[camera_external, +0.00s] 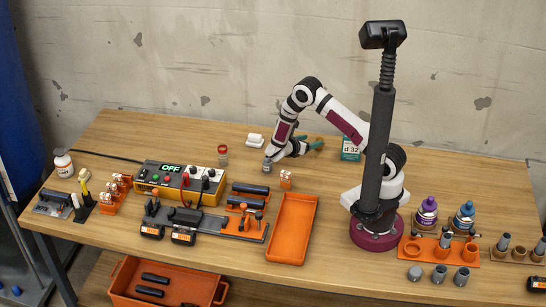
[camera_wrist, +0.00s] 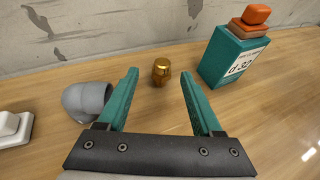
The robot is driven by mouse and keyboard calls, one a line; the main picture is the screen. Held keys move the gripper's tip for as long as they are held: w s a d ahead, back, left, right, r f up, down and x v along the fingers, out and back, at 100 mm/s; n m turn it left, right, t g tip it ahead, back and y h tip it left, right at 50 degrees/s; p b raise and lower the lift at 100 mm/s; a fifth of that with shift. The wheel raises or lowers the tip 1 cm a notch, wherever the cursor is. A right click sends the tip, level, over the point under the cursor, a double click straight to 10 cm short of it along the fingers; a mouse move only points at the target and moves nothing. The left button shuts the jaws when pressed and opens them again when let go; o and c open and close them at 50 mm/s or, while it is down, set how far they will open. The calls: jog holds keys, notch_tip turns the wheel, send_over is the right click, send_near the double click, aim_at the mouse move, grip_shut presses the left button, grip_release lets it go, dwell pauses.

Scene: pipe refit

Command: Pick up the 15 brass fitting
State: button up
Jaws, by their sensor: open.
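The brass fitting (camera_wrist: 161,72) is a small gold-coloured piece standing upright on the wooden table in the wrist view. It appears between and slightly beyond the tips of my gripper (camera_wrist: 160,76). The two teal fingers are spread wide with nothing held, one to each side of the fitting in that view. No contact with it shows. In the external view my gripper (camera_external: 312,144) is low over the back of the table, fingers pointing right. I cannot make out the fitting there. Any "15" marking is too small to read.
A grey pipe elbow (camera_wrist: 88,100) lies close outside the left finger. A teal box marked d 32 (camera_wrist: 235,58) with orange pieces on top stands to the right. A white object (camera_wrist: 14,127) is at far left. An empty orange tray (camera_external: 292,228) lies at the front.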

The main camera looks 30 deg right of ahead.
aim_at(320, 138)
jog(key=x, duration=0.7)
jog(key=shift+s+f, duration=0.2)
jog(key=shift+f, duration=0.05)
grip_shut()
